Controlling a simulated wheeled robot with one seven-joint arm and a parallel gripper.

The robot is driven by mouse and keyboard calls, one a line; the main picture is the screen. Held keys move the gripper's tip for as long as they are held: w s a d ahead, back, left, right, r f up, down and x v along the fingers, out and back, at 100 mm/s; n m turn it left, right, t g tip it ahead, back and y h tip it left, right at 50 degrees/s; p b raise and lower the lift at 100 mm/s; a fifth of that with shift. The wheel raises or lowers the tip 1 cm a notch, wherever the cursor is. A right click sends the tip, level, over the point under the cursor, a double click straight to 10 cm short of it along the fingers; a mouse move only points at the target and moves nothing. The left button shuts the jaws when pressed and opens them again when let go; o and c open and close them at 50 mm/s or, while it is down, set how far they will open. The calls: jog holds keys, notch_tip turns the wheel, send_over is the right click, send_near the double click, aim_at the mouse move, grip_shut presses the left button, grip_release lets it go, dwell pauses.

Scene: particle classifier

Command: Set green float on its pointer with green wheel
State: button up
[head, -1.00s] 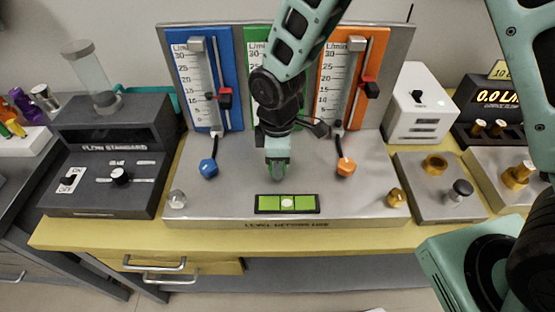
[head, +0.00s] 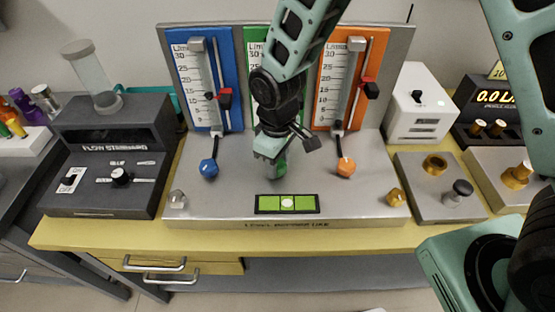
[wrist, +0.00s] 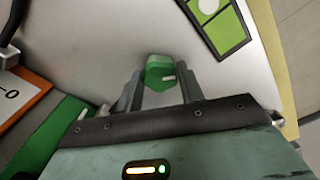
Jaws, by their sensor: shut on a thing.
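The green wheel (wrist: 159,72) sits between the two fingertips of my gripper (wrist: 160,88) in the wrist view. A small white mark shows on its face. In the head view my gripper (head: 272,155) is low in front of the green panel (head: 257,50), shut on the green wheel (head: 280,170), which is partly hidden by it. The green panel is largely covered by my arm. Its float and pointer are hidden in the head view, and I cannot tell the float's height.
The blue panel (head: 189,75) with a blue wheel (head: 209,168) stands left, and the orange panel (head: 331,85) with an orange wheel (head: 346,167) stands right. A green level (head: 270,204) lies in front of my gripper. A white box (head: 420,105) stands further right.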

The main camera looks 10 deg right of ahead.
aim_at(278, 164)
jog(key=o, duration=1)
notch_tip(278, 164, up, 18)
jog(key=shift+f+b, duration=0.25)
jog(key=shift+b, duration=0.2)
jog(key=s+d, duration=0.1)
jog(key=s, duration=0.5)
jog(key=s+d+f+m, duration=0.1)
jog(key=s+d, duration=0.1)
jog(key=s, duration=0.4)
jog(key=s+d+f+m, duration=0.1)
jog(key=s+d, duration=0.1)
jog(key=s, duration=0.5)
jog(key=shift+d+f+y, duration=0.15)
jog(key=shift+d+y, duration=0.05)
jog(key=shift+y, duration=0.1)
